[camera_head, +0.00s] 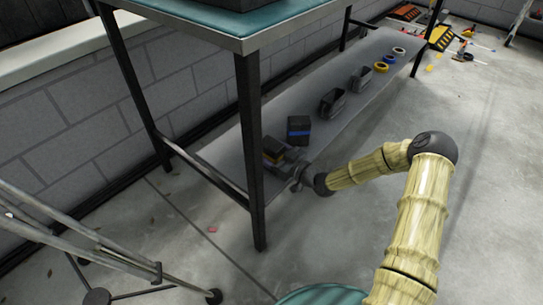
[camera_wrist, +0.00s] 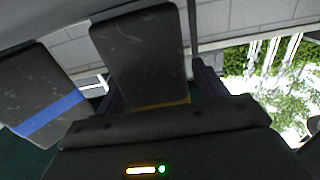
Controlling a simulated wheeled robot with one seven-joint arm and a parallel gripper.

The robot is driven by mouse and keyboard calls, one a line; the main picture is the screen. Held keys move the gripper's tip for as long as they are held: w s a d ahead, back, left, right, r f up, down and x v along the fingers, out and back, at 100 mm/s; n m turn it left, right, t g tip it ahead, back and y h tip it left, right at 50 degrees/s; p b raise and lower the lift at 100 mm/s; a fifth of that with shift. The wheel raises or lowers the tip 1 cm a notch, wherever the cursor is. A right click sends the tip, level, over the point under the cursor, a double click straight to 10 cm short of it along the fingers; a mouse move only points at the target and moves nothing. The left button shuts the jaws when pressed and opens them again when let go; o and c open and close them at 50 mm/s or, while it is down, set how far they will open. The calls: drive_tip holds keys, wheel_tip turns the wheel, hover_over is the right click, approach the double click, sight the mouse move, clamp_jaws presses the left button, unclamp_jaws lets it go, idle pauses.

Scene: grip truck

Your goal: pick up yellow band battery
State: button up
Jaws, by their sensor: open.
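The yellow band battery (camera_head: 273,150) is a dark block with a yellow-orange band. It stands on the low shelf at its near end, partly hidden by the table leg and my gripper. My gripper (camera_head: 284,167) is low over the shelf, right at this battery. In the wrist view the yellow band battery (camera_wrist: 140,52) fills the upper middle, its band just above the dark gripper body. My gripper (camera_wrist: 158,88) is open, with a finger on either side of the battery. Whether the fingers touch it, I cannot tell.
A blue band battery (camera_head: 298,130) stands close by on the shelf (camera_head: 227,152); it also shows in the wrist view (camera_wrist: 38,88). Farther along are dark bins (camera_head: 332,102) and tape rolls (camera_head: 381,67). A table leg (camera_head: 252,150) rises close to my gripper.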

drive_tip(key=c, duration=1.4)
drive_tip(key=shift+o, duration=0.2)
drive_tip(key=shift+r, duration=0.1)
wheel_tip(320, 180, up, 10)
drive_tip(key=p, duration=0.6)
drive_tip(key=shift+d, duration=0.1)
